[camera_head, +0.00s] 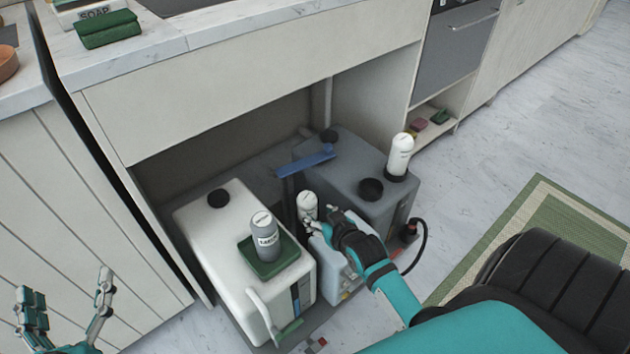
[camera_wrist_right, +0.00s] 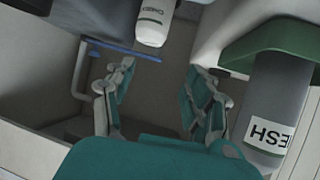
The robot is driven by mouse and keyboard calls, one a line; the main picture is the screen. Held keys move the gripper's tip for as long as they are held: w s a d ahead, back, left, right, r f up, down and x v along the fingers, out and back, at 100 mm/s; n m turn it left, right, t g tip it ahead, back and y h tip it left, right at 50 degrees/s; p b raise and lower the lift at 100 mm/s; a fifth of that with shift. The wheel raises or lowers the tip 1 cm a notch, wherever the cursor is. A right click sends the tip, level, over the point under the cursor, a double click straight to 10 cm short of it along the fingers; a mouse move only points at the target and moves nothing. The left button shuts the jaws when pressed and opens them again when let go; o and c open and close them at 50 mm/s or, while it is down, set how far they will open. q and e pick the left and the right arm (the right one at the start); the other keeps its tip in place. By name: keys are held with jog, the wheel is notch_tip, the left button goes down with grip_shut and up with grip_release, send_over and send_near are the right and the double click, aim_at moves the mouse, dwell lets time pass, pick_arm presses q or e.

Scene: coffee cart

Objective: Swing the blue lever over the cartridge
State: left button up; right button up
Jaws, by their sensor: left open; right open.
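The blue lever (camera_head: 305,162) sticks out above the grey tank's left side, behind the cartridge. A white cartridge (camera_head: 307,203) stands upright in the gap between the two tanks; the lever is not over it. My right gripper (camera_head: 322,226) is open close to the cartridge's front right in the head view. In the right wrist view, the open fingers (camera_wrist_right: 160,98) have nothing between them. The cartridge (camera_wrist_right: 154,22) is beyond them at the top, and a thin blue strip of the lever (camera_wrist_right: 128,50) shows beside it. My left gripper (camera_head: 66,298) is open and empty at lower left.
A white tank (camera_head: 205,240) bears a green tray (camera_head: 282,264) with a grey bottle (camera_head: 265,232). A black hose (camera_head: 424,245) hangs at right.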

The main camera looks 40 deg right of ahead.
jog(key=s+a+g, duration=0.1)
jog(key=s+a, duration=0.2)
jog(key=s+a+n+g+y, duration=0.1)
jog(key=s+a+g, duration=0.1)
jog(key=s+a, duration=0.1)
jog(key=s+a+n+g, duration=0.1)
jog(key=s+a, duration=0.2)
jog(key=s, duration=0.1)
jog(key=shift+s+f+g+y, duration=0.1)
jog(key=shift+s+g+y, duration=0.2)
jog(key=shift+s+y, duration=0.1)
grip_shut()
jog(key=s+a+r+n+g, duration=0.1)
jog(key=s+a+r, duration=0.2)
jog(key=s+a, duration=0.15)
jog(key=w+a+r+t+y, duration=0.1)
jog(key=w+a+r+t, duration=0.1)
jog(key=r, duration=0.5)
jog(key=w+a+r+n+t+y, duration=0.1)
jog(key=w+a+r+t+y, duration=0.1)
jog(key=w+r+t, duration=0.2)
jog(key=w+a+r+t+y, duration=0.1)
jog(key=w+a+r+t, duration=0.1)
jog(key=r+t, duration=0.4)
notch_tip(320, 180, up, 6)
jog(key=shift+w+a+f+y, duration=0.2)
jog(key=shift+w+y, duration=0.1)
jog(key=shift+w, duration=0.4)
